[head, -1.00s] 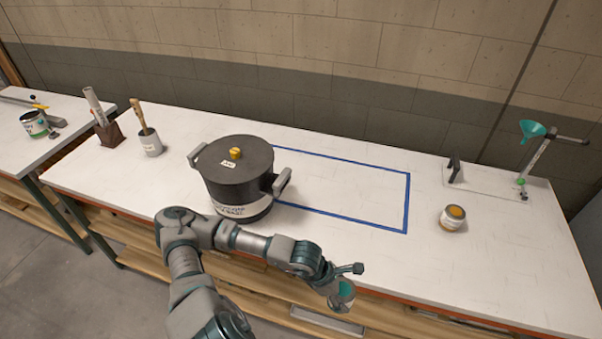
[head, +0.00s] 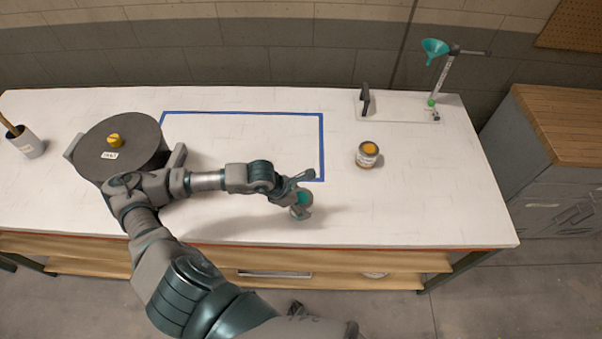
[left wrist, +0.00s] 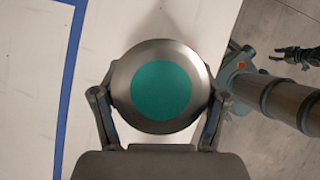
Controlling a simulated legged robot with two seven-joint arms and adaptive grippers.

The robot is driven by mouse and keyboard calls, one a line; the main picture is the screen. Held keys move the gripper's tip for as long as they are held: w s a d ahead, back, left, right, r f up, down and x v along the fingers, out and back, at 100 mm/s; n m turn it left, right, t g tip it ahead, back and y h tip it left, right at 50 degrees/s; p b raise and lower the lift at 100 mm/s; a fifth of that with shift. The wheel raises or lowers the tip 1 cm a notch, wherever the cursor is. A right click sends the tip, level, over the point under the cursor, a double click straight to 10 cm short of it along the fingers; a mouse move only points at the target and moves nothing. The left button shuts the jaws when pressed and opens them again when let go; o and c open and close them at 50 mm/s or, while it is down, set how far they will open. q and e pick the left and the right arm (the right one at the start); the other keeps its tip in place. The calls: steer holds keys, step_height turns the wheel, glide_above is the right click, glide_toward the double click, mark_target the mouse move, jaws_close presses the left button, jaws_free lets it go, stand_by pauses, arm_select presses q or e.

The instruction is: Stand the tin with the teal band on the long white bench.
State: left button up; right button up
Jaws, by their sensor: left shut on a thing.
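The tin with a teal disc on its top (head: 304,198) is in my left gripper (head: 300,203), over the front part of the long white bench (head: 420,215). In the left wrist view the tin (left wrist: 162,90) is seen from above, with one finger on each side of it. Its side and base are hidden there. I cannot tell whether its base touches the bench. My right gripper (left wrist: 298,57) shows small and dark at the right of the left wrist view, off the bench; its jaws are too small to judge.
A blue-taped rectangle (head: 322,145) lies behind the tin. A black-lidded pot (head: 118,143) stands left. A tin with an orange top (head: 367,154) stands right, before a stand with a teal funnel (head: 434,47). The bench's front right is clear.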

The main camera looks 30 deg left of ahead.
arm_select(q)
steer(key=w, duration=0.3)
steer(key=w+a+p, duration=0.1)
steer(key=w, duration=0.3)
steer(key=w+a, duration=0.1)
steer(key=w, duration=0.2)
steer(key=shift+w+f, duration=0.15)
steer(key=shift+f, duration=0.15)
steer(key=shift+w+a+f+p, duration=0.1)
steer(key=shift+w+a+p, duration=0.05)
steer(key=shift+w+p, duration=0.15)
steer(key=shift+a+f+p, duration=0.15)
steer(key=shift+a+f, duration=0.1)
steer(key=shift+f, duration=0.7)
steer(key=shift+a+f+p, duration=0.15)
steer(key=shift+a+f, duration=0.1)
steer(key=shift+f, duration=0.7)
steer(key=o, duration=0.9)
steer(key=shift+d, duration=0.1)
steer(key=o, duration=0.5)
steer(key=shift+d, duration=0.2)
arm_select(e)
steer(key=shift+w+d+r, duration=0.1)
steer(key=shift+w+r, duration=0.25)
steer(key=shift+r, duration=0.3)
steer(key=shift+w+d+r, duration=0.1)
steer(key=shift+w+r, duration=0.2)
steer(key=shift+r, duration=0.3)
